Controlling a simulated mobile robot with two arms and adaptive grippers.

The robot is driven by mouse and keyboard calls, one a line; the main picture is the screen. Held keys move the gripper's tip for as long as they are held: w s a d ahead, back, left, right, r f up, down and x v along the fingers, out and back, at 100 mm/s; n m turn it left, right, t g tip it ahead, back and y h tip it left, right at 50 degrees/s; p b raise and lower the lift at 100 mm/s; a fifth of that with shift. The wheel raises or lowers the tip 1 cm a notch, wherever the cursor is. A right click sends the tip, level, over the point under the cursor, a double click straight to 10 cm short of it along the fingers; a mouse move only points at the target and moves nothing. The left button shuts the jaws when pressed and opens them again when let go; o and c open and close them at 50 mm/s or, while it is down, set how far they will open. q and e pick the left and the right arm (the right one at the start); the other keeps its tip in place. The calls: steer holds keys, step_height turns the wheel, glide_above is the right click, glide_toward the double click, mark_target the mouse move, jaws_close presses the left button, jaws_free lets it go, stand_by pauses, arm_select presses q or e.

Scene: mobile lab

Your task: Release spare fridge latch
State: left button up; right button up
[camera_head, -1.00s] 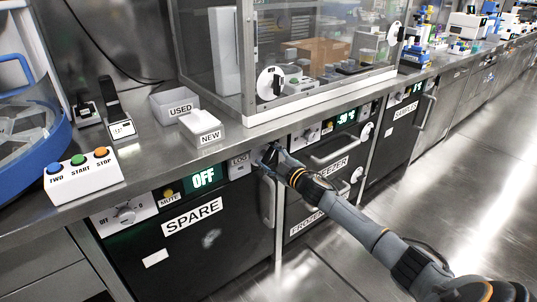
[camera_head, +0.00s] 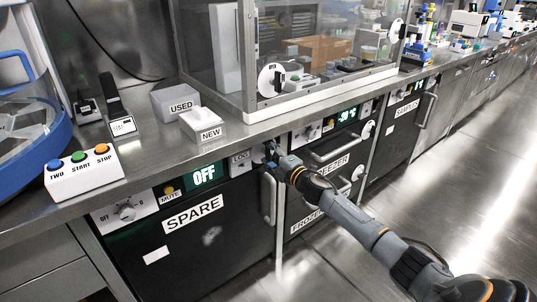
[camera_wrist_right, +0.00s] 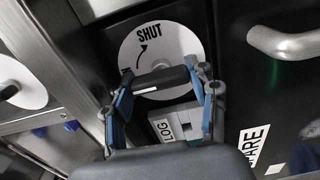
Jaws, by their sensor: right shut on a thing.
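The spare fridge (camera_head: 205,240) is the black unit under the left bench, with a SPARE label (camera_head: 193,214). Its latch is a white disc (camera_wrist_right: 184,42) marked SHUT with a curved arrow, carrying a dark grip bar (camera_wrist_right: 160,80). My right gripper (camera_wrist_right: 164,84) is shut on this bar, one blue finger at each end. In the head view the right gripper (camera_head: 271,151) is at the fridge's upper right corner and hides most of the latch. The fridge door handle (camera_head: 268,200) is just below; it also shows in the wrist view (camera_wrist_right: 290,42). My left gripper is not in view.
A LOG port (camera_head: 240,158) sits left of the latch. The OFF display (camera_head: 204,174) is further left. The freezer (camera_head: 325,180) adjoins on the right. The bench edge (camera_head: 150,180) runs above. The floor (camera_head: 460,200) at right is clear.

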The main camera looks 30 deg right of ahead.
stand_by(0.5)
steer(key=o, duration=1.2)
steer(key=shift+c, duration=0.2)
steer(key=s, duration=1.2)
steer(key=shift+d, duration=0.45)
steer(key=shift+f, duration=0.1)
